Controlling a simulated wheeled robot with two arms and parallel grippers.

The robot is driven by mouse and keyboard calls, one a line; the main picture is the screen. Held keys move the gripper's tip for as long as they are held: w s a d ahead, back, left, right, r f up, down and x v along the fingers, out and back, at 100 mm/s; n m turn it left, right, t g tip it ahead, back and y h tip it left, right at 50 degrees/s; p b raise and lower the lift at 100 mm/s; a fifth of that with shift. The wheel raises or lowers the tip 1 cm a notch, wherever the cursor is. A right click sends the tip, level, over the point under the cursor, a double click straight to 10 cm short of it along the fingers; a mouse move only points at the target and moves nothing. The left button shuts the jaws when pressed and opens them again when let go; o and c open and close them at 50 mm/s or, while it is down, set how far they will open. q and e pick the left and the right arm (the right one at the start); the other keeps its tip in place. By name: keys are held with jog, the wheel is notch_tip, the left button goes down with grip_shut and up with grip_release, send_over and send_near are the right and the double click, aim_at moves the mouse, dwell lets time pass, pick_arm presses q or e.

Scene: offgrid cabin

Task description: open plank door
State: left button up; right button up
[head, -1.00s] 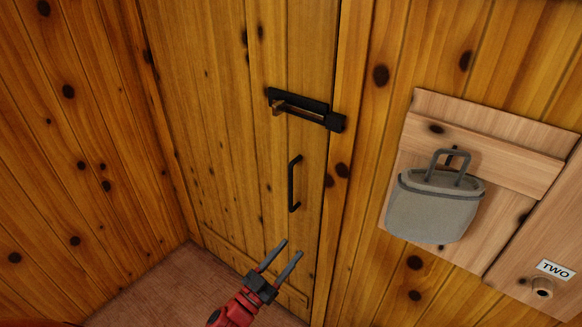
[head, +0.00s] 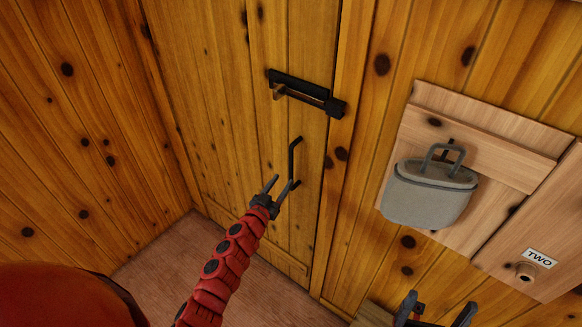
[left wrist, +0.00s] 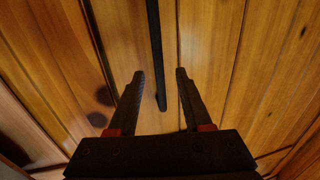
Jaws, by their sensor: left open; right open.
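The plank door (head: 225,120) stands shut, made of vertical knotty boards. Its black bar handle (head: 291,160) is upright, below a black slide latch (head: 300,90) near the door's right edge. My left gripper (head: 280,186) is open at the lower end of the handle. In the left wrist view, the handle (left wrist: 157,60) runs down to between the open fingers of my left gripper (left wrist: 160,75); I cannot tell whether they touch it. My right gripper (head: 435,308) is open and empty at the bottom edge, right of the door.
A grey bag (head: 430,192) hangs on a pale board right of the door. Below it to the right are a "TWO" label (head: 540,258) and a round peg (head: 525,271). A plank wall (head: 70,130) closes the left side. Brown floor (head: 170,260) is clear before the door.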

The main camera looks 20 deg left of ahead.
aim_at(290, 172)
pick_arm(q)
jog(key=w, duration=0.4)
jog(key=w+d, duration=0.1)
jog(key=w, duration=0.1)
jog(key=shift+w+d, duration=0.1)
jog(key=shift+w, duration=0.25)
grip_shut()
dwell(1.1)
